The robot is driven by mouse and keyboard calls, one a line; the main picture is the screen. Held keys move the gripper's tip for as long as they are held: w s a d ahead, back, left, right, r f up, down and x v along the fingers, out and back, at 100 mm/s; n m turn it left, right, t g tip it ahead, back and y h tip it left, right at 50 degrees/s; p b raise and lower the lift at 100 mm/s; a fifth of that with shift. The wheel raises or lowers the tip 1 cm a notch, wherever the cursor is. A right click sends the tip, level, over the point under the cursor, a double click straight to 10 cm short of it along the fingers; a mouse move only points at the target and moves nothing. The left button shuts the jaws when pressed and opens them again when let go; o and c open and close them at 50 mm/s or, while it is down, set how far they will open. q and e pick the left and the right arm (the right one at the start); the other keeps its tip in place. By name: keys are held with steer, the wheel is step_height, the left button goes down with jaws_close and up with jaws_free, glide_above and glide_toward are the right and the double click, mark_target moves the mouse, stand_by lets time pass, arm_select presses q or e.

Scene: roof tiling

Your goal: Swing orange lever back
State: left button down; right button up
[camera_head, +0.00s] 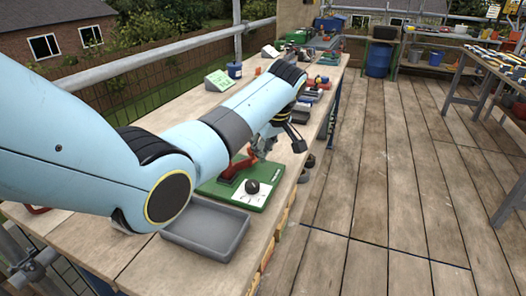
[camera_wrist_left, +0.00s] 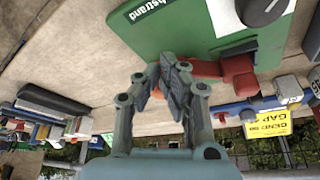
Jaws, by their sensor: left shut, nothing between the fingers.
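A green board (camera_head: 228,191) lies on the wooden bench. It carries a red lever mechanism (camera_head: 236,168) and a black knob (camera_head: 252,187) on a white plate. In the left wrist view, the board (camera_wrist_left: 180,32) is at the top, and the red lever part (camera_wrist_left: 205,69) with an orange-red end (camera_wrist_left: 240,80) lies just right of the fingers. My left gripper (camera_head: 262,148) is above the far side of the board, at the lever. In the wrist view, its fingers (camera_wrist_left: 172,80) are shut and empty, partly hiding the lever. A small orange bit (camera_wrist_left: 157,92) shows behind them; I cannot tell whether they touch.
A grey tray (camera_head: 205,228) stands on the bench in front of the board. Several tools and bins (camera_head: 315,88) line the bench beyond the gripper. A green sign (camera_head: 219,80) and a blue cup (camera_head: 234,70) stand at the bench's left edge.

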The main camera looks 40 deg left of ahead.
arm_select(q)
steer(key=shift+w+a, duration=0.1)
steer(key=shift+a, duration=0.1)
steer(key=shift+w+n, duration=0.1)
steer(key=shift+n, duration=0.3)
steer(key=shift+w+a+n+g, duration=0.3)
steer(key=shift+a+n+g, duration=0.3)
steer(key=shift+n, duration=0.3)
steer(key=a+n+b, duration=0.1)
steer(key=a+n, duration=0.1)
steer(key=n, duration=0.1)
steer(key=shift+w+a+f+g+b, duration=0.1)
steer(key=shift+w+a+g+b, duration=0.05)
steer(key=shift+w+g+b, duration=0.2)
steer(key=shift+a+n+g, duration=0.35)
steer(key=shift+a+n, duration=0.05)
steer(key=shift+n, duration=0.3)
steer(key=shift+a, duration=0.5)
steer(key=shift+s, duration=0.1)
